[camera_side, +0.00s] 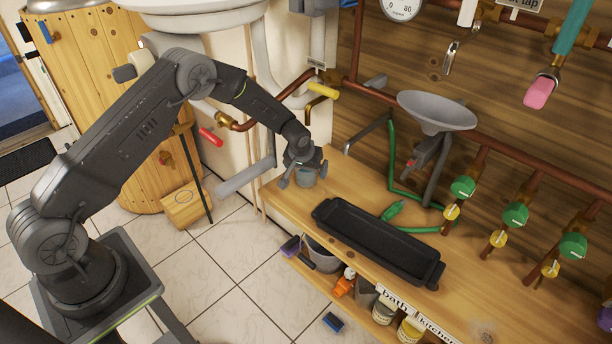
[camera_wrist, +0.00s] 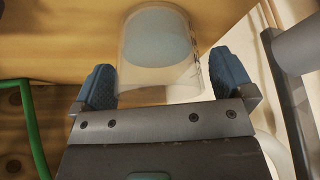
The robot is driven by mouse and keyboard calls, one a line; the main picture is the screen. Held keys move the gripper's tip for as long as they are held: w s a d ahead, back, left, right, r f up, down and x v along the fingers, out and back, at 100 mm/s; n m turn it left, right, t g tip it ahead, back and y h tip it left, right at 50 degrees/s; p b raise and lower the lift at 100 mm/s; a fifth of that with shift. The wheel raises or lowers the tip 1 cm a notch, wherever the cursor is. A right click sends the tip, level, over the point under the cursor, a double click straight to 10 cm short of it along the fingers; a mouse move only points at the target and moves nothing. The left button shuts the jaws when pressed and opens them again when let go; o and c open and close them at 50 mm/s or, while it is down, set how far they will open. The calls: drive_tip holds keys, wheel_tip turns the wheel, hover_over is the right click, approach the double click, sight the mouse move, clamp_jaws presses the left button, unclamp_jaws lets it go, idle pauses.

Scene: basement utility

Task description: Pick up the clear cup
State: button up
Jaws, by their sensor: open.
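The clear cup (camera_wrist: 160,45) is see-through, with faint dark markings on its right side in the wrist view. In the side view the cup (camera_side: 306,177) shows between my fingers at the left end of the wooden bench. My gripper (camera_wrist: 165,88) is open, with one blue padded finger on each side of the cup's near end. Small gaps show between the fingers and the cup wall. In the side view my gripper (camera_side: 303,175) is low over the bench and partly hides the cup.
A long black tray (camera_side: 345,238) lies on the wooden bench (camera_side: 460,262), right of the cup. A green hose (camera_side: 393,210) and a grey funnel (camera_side: 436,112) are behind the tray. Copper pipes with green valves (camera_side: 515,213) line the wall. Pots and bottles sit below the bench.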

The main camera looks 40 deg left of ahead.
drive_tip(key=shift+f, duration=0.5)
